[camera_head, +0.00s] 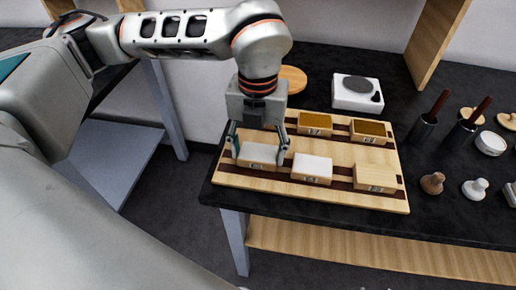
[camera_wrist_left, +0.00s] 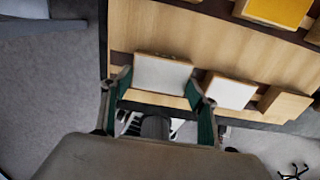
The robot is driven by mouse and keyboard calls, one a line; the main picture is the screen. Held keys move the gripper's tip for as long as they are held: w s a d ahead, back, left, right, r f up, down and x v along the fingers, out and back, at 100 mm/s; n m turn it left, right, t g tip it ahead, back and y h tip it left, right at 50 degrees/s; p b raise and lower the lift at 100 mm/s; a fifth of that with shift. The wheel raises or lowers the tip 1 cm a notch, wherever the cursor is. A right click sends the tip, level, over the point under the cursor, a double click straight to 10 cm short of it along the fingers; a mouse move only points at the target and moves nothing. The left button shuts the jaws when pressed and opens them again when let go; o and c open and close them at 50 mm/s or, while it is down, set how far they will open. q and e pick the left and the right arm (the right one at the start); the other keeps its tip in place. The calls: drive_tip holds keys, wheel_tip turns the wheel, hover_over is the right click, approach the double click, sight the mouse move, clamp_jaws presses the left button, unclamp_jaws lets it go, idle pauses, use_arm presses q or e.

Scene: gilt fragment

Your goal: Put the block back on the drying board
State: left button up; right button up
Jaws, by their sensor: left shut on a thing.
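The drying board (camera_head: 227,178) is a pale wooden board with dark strips, lying on the dark worktop; its wood also shows in the left wrist view (camera_wrist_left: 150,25). My left gripper (camera_head: 259,150) points down over the board's front left, shut on a white-topped wooden block (camera_head: 257,155). In the left wrist view this block (camera_wrist_left: 161,73) sits between the two fingers. It is at or just above the board's front strip; I cannot tell if it touches. A second white-topped block (camera_head: 312,169) stands just right of it. My right gripper is not in view.
On the board are a plain wooden block (camera_head: 375,178) and two amber-topped blocks, one at the back middle (camera_head: 315,123) and one at the back right (camera_head: 369,131). A white device (camera_head: 357,92) stands behind. Dark cups with handled tools (camera_head: 421,129) and small knobs stand at right.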

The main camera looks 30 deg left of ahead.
sight(258, 155)
use_arm(q)
drive_tip(key=shift+f, duration=0.15)
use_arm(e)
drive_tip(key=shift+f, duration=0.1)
use_arm(q)
drive_tip(key=o, duration=1.2)
drive_tip(key=shift+w+r, duration=0.1)
drive_tip(key=shift+r, duration=0.35)
wheel_tip(258, 155, up, 11)
drive_tip(key=p, duration=0.1)
drive_tip(key=shift+r, duration=0.2)
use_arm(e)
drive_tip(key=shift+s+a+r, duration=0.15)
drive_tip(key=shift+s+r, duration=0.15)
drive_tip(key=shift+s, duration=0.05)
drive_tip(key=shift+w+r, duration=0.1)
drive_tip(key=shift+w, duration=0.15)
